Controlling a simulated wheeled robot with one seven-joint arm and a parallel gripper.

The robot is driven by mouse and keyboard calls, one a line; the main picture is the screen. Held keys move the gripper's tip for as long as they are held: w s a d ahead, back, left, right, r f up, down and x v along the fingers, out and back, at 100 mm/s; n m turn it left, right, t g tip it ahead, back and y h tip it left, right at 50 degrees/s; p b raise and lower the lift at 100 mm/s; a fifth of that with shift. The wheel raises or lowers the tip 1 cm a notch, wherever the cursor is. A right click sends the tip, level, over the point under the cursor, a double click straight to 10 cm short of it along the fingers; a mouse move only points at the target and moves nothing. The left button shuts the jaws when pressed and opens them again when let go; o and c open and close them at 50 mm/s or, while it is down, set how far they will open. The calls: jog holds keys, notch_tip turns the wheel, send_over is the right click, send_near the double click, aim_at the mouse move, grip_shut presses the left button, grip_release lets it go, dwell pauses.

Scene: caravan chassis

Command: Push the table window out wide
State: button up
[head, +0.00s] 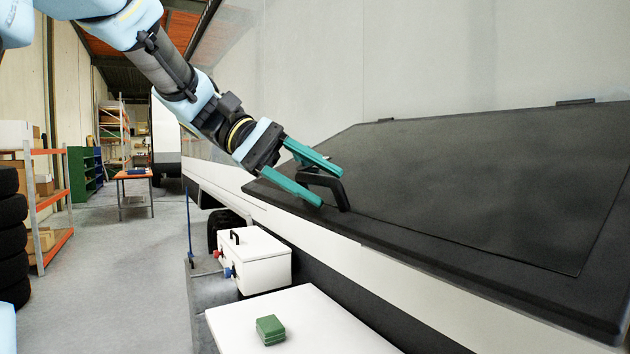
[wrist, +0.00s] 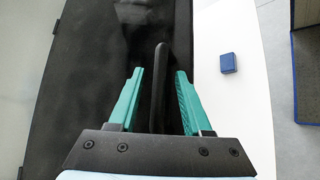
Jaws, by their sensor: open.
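The table window (head: 480,190) is a large dark panel with a black frame on the caravan's pale side wall. Its upper edge has hinges at the wall, and the panel appears to slope outward towards its lower edge. A black handle (head: 330,184) stands up near its lower left edge. My gripper (head: 330,186) is open at the handle, with its two green fingers apart. In the wrist view, the handle (wrist: 160,85) stands between the fingers of my gripper (wrist: 158,72), with a gap visible on each side. The window (wrist: 100,60) fills the left and middle there.
A white tabletop (head: 300,335) with a green block (head: 270,329) is below the window. A white case (head: 255,262) stands behind it. In the wrist view a blue block (wrist: 229,63) sits on a white surface.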

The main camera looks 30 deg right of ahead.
jog(key=b+v, duration=0.2)
jog(key=v, duration=0.8)
jog(key=shift+w+a+b, duration=0.2)
jog(key=shift+a+b, duration=0.05)
jog(key=shift+b, duration=0.15)
jog(key=shift+r, duration=0.15)
jog(key=w+a+f+n+t+y, duration=0.1)
jog(key=w+a+f+n+t, duration=0.15)
jog(key=f, duration=0.75)
jog(key=w+a+f+n+t+y, duration=0.2)
jog(key=a+f+t, duration=0.15)
jog(key=f, duration=0.75)
jog(key=s+a+f+m+t+y, duration=0.2)
jog(key=a+f+t+y, duration=0.3)
jog(key=a+f, duration=1.1)
jog(key=shift+s+a+f+b, duration=0.25)
jog(key=shift+a+f+b, duration=0.05)
jog(key=shift+f, duration=0.5)
